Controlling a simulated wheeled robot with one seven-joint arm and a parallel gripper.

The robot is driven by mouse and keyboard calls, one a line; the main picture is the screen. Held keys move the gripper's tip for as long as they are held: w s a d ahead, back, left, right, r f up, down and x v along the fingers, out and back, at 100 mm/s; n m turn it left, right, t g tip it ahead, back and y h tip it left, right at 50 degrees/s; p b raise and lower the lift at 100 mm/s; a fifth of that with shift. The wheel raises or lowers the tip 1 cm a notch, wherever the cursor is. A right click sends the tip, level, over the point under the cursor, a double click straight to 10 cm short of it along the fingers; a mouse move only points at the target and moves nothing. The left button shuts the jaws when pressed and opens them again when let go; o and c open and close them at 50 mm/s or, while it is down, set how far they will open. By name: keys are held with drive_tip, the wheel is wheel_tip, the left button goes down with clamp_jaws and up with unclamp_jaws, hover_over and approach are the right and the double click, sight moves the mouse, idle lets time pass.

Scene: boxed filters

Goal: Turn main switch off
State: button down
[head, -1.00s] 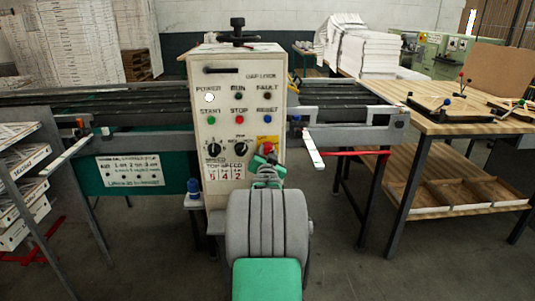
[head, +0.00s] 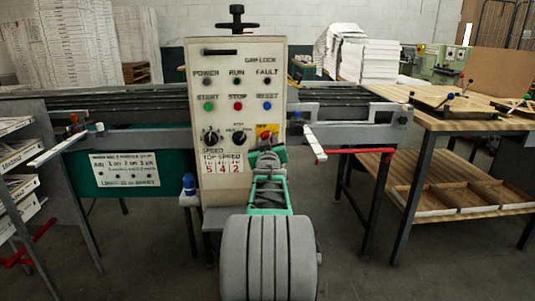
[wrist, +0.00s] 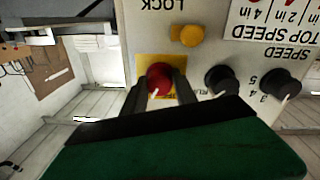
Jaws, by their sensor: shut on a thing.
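The main switch (head: 267,134) is a red knob on a yellow plate at the lower right of the cream control panel (head: 220,100). In the wrist view, which shows the panel upside down, the red knob (wrist: 159,76) sits between my two dark fingers. My gripper (wrist: 161,86) is shut on the knob, a finger on each side. In the head view my gripper (head: 266,148) reaches up to the switch from below and hides its lower part. The POWER lamp (head: 207,82) looks dark.
Black SPEED knob (head: 211,138) and another black selector (head: 239,138) sit left of the switch. Green, red and blue buttons are above. A yellow round part (wrist: 188,35) is close by in the wrist view. A wooden workbench (head: 450,120) stands right, a rack of boxes left.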

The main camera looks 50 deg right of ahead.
drive_tip(key=n+t+b, duration=0.1)
drive_tip(key=n+b, duration=0.7)
drive_tip(key=n, duration=0.2)
drive_tip(key=shift+s+d+r+b, duration=0.1)
drive_tip(key=shift+r+b, duration=0.05)
drive_tip(key=shift+b, duration=0.2)
drive_tip(key=shift+r+n, duration=0.1)
drive_tip(key=shift+n, duration=0.2)
drive_tip(key=c, duration=1.3)
unclamp_jaws()
drive_tip(key=o, duration=0.3)
drive_tip(key=shift+f, duration=0.2)
drive_tip(key=shift+o, duration=0.2)
